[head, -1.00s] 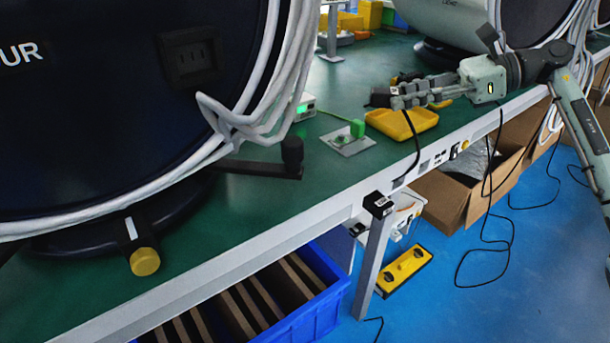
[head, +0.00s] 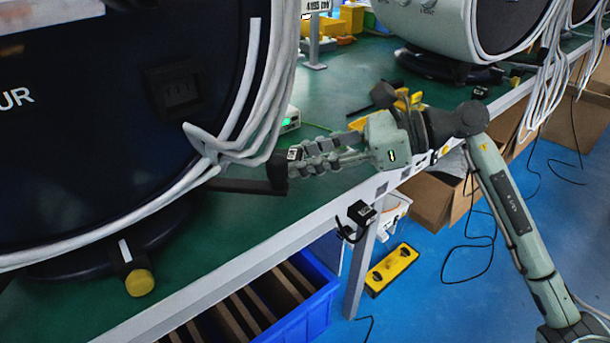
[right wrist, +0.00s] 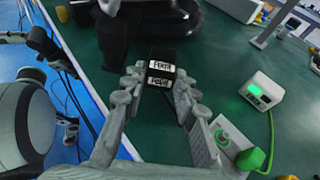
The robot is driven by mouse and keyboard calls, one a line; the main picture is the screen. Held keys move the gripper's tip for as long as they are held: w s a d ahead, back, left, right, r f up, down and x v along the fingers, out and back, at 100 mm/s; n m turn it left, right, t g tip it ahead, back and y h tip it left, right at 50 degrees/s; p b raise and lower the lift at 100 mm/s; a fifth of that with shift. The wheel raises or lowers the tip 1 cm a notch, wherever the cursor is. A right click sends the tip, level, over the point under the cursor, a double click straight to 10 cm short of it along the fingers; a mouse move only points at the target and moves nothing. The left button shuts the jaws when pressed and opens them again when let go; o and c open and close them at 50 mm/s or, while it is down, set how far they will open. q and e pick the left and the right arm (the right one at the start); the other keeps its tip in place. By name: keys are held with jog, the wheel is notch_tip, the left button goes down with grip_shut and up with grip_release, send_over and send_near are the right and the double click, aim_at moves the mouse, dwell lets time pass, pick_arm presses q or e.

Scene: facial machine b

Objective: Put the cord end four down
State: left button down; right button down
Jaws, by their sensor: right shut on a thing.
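My right gripper (head: 300,165) is shut on a small black block with white labels, seemingly the cord end (head: 294,153). The block also shows between the fingertips in the right wrist view (right wrist: 160,73), with its label too small to read surely. The gripper holds it over the green table, close to the dark arm and post beside the big round machine (head: 90,110). Whether the block touches anything is unclear. A second black labelled block (head: 361,212) sits at the table's front edge, apart from my gripper. My left gripper is not in view.
The green table (head: 345,85) has free room behind my gripper. A white box with a green display (right wrist: 262,92) and a metal plate with a green part (right wrist: 232,140) lie on it. A blue crate (head: 310,310) stands below; loose cords hang at the right.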

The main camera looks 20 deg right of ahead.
aim_at(305, 191)
notch_tip(305, 191, down, 4)
jog(key=shift+a+r, duration=0.1)
jog(key=shift+r, duration=0.05)
jog(key=shift+a+f+p, duration=0.1)
jog(key=shift+f+p, duration=0.1)
jog(key=shift+p, duration=0.1)
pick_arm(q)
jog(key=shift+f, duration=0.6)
pick_arm(e)
jog(key=shift+f, duration=0.15)
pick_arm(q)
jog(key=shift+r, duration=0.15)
pick_arm(e)
jog(key=c, duration=1.3)
grip_release()
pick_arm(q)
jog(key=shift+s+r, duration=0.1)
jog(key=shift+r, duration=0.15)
pick_arm(e)
jog(key=shift+o, duration=0.6)
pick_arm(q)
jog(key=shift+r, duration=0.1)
